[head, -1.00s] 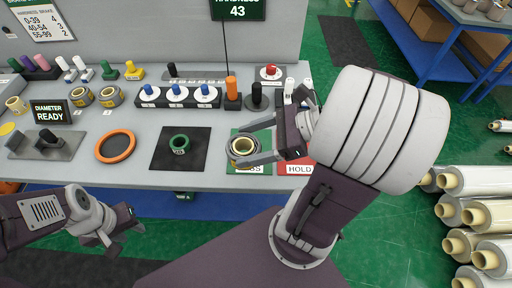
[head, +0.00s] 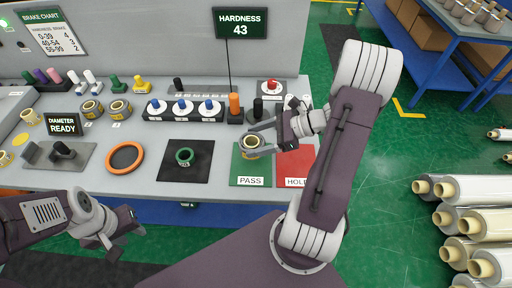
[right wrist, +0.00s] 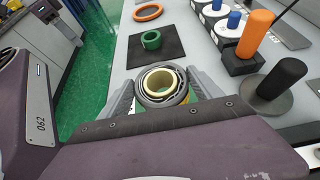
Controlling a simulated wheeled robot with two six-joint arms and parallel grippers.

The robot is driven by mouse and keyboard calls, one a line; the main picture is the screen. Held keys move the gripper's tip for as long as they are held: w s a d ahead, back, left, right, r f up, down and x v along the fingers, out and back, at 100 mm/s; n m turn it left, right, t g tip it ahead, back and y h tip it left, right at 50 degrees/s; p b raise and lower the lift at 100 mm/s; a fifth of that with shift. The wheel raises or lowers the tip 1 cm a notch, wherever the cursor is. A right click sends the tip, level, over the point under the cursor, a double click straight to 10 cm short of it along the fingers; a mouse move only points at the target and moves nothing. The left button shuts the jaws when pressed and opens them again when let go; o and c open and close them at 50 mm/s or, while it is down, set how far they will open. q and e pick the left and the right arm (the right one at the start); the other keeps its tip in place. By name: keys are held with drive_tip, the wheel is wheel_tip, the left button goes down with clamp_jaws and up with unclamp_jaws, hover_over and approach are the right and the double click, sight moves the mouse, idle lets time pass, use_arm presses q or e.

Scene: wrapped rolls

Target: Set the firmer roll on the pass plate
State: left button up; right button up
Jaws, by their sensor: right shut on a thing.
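A grey wrapped roll with a cream core (head: 251,142) is between the fingers of my right gripper (head: 262,138), which is shut on it. The roll is at the far edge of the green pass plate (head: 250,168); I cannot tell whether it touches. In the right wrist view the roll (right wrist: 163,84) shows its loose-looking spiral end between the two fingers. Other wrapped rolls (head: 92,109) (head: 121,109) stand at the back left of the bench. My left gripper (head: 127,240) is empty and looks open, in front of the bench. The hardness sign (head: 240,23) reads 43.
The red hold plate (head: 295,165) lies right of the pass plate. A green ring (head: 184,157) sits on a black mat (head: 170,145), beside an orange ring (head: 124,158). Blue-topped posts (head: 183,106) and an orange post (head: 235,105) stand behind. The pass plate's near part is clear.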

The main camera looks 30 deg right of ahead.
wheel_tip(320, 180, down, 4)
drive_tip(key=shift+a+r+b, duration=0.1)
drive_tip(key=shift+b, duration=0.3)
drive_tip(key=o, duration=1.7)
drive_tip(key=shift+f, duration=0.25)
